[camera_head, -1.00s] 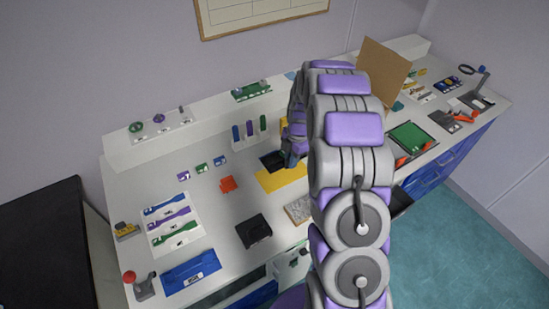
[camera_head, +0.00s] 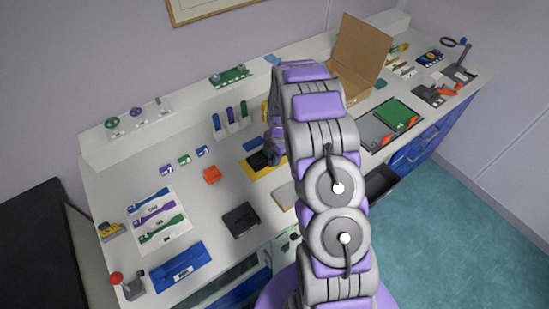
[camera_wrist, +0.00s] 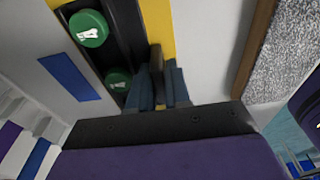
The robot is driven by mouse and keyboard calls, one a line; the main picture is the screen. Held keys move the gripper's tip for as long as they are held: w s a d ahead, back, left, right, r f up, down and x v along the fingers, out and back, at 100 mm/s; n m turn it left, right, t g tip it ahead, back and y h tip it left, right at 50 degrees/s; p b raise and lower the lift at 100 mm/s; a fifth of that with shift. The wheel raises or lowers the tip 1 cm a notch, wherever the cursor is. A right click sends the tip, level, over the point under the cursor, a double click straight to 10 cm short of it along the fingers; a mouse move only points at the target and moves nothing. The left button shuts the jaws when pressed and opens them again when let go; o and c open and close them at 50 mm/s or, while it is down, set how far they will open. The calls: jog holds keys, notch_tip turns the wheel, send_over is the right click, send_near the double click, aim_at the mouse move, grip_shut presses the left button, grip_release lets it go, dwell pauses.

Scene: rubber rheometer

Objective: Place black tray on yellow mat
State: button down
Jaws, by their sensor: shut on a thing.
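The black tray (camera_head: 259,160) is over the yellow mat (camera_head: 265,173) in the head view; whether it rests on the mat or is just above it I cannot tell. Yellow shows along the tray's front side. In the wrist view the tray (camera_wrist: 122,35) holds green round pieces with white marks, and the mat (camera_wrist: 161,22) shows at its right. My gripper (camera_wrist: 158,78) is shut on the tray's edge. In the head view my gripper (camera_head: 277,155) is at the tray's right side, and my arm hides part of the mat.
A blue rectangle (camera_wrist: 70,77) lies beside the mat. A speckled slab (camera_wrist: 286,45) lies close on the right. An open cardboard box (camera_head: 357,60) stands behind my arm.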

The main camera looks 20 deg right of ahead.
jog(key=shift+a, duration=0.4)
jog(key=c, duration=1.4)
grip_release()
jog(key=shift+a, duration=0.4)
jog(key=o, duration=0.3)
jog(key=shift+d, duration=0.45)
jog(key=shift+d+r, duration=0.2)
jog(key=shift+r, duration=0.1)
notch_tip(320, 180, up, 12)
jog(key=d+f+p, duration=0.1)
jog(key=p, duration=0.1)
jog(key=s+a+r+m, duration=0.5)
jog(key=s+a+r, duration=0.15)
jog(key=r, duration=0.35)
jog(key=s+a+r+m, duration=0.2)
jog(key=s+m, duration=0.3)
jog(key=s, duration=0.5)
jog(key=s+a+r+m+g+h, duration=0.1)
jog(key=s+a+r+m, duration=0.2)
jog(key=s, duration=0.8)
jog(key=s+a+r+m, duration=0.2)
jog(key=s+r+m, duration=0.2)
jog(key=s+m, duration=0.3)
jog(key=shift+s+a+g, duration=0.15)
jog(key=shift+s, duration=1)
jog(key=shift+s+a+g, duration=0.15)
jog(key=shift+s, duration=0.95)
